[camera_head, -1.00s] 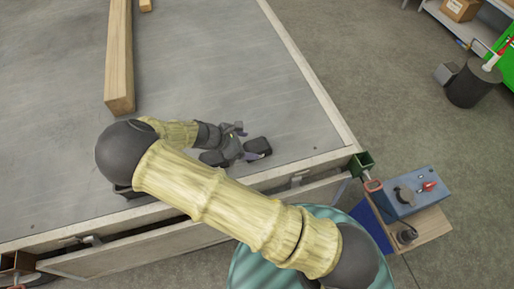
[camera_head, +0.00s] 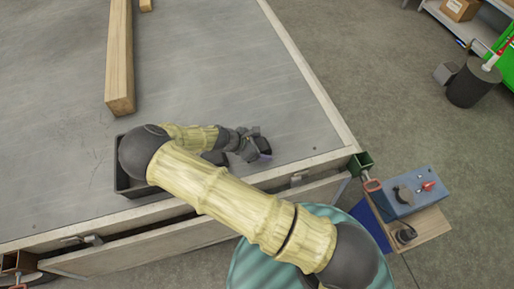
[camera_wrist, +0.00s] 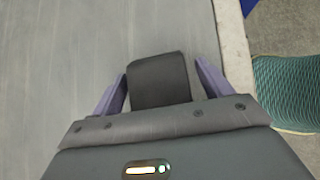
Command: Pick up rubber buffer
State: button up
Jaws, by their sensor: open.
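The rubber buffer (camera_wrist: 160,80) is a dark, blocky piece lying on the grey deck, seen in the wrist view. It sits between the two purple fingers of my gripper (camera_wrist: 161,72). The fingers are open, with a narrow gap at the left and a wider one at the right. The buffer's near end meets the edge of the gripper body in the picture, so that end is hidden. In the head view my gripper (camera_head: 259,153) is low over the deck near its front right corner, and the buffer is hard to tell from the dark gripper parts there.
An open dark bin (camera_head: 122,184) stands on the deck at the left, partly behind my arm. A long wooden beam (camera_head: 119,65) lies farther back. A pale raised rim (camera_head: 310,75) edges the deck. A blue box (camera_head: 413,192) stands outside the front right corner.

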aim_at(260, 144)
dwell(0.5)
jog(key=c, duration=1.2)
jog(key=shift+c, duration=0.2)
jog(key=shift+r, duration=0.1)
notch_tip(260, 144, up, 10)
jog(key=shift+f, duration=0.1)
